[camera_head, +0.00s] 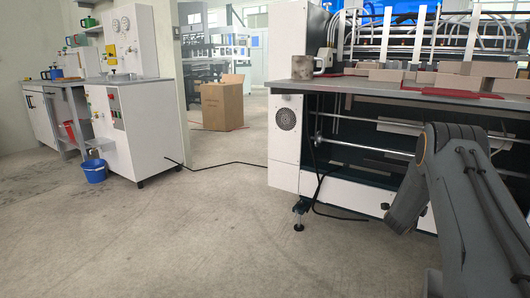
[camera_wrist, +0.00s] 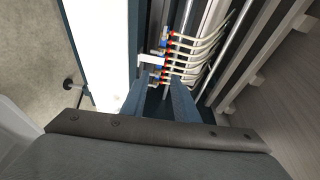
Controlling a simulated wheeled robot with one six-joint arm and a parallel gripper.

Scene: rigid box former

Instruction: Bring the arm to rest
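My arm (camera_head: 462,190) shows in the head view at the lower right. It is grey, bent at a joint, and stands in front of the large white machine. My gripper is outside the head view. In the wrist view, my gripper (camera_wrist: 158,84) shows as two blue-grey fingers beyond a dark bar with screws. The fingertips look apart, with machine parts visible between them and nothing held. Behind them are a white panel and a row of pale hoses with red and blue fittings (camera_wrist: 180,55); the distance to these is hard to judge.
The large machine (camera_head: 285,165) has a grey table (camera_head: 330,84) bearing cardboard pieces (camera_head: 388,75) and a metal cup (camera_head: 302,67). A cardboard box (camera_head: 222,107), a white cabinet (camera_head: 120,130) and a blue bucket (camera_head: 95,171) stand farther left. A black cable crosses the floor. The foreground floor is clear.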

